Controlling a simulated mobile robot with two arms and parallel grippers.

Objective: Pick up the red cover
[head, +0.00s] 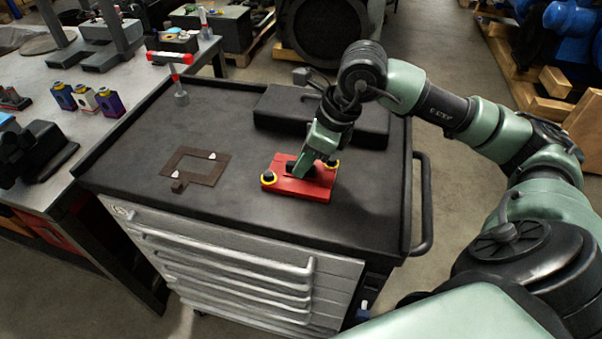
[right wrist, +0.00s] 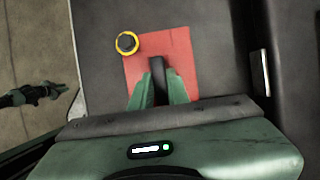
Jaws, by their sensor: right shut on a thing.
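The red cover (head: 316,190) is a flat red plate with a black handle in its middle and yellow-ringed black knobs near its corners. It lies on or just above the black top of the tool cart (head: 230,125); I cannot tell a gap. My right gripper (head: 306,165) reaches down from above and is shut on the handle of the cover. In the right wrist view, the fingers (right wrist: 158,92) stand on both sides of the black handle, with the red cover (right wrist: 185,60) around them. Part of the cover is hidden by the gripper.
A brown rectangular gasket frame (head: 181,171) lies left of the cover on the cart top. A black case (head: 350,125) sits behind the cover. A workbench (head: 75,115) with several parts stands left.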

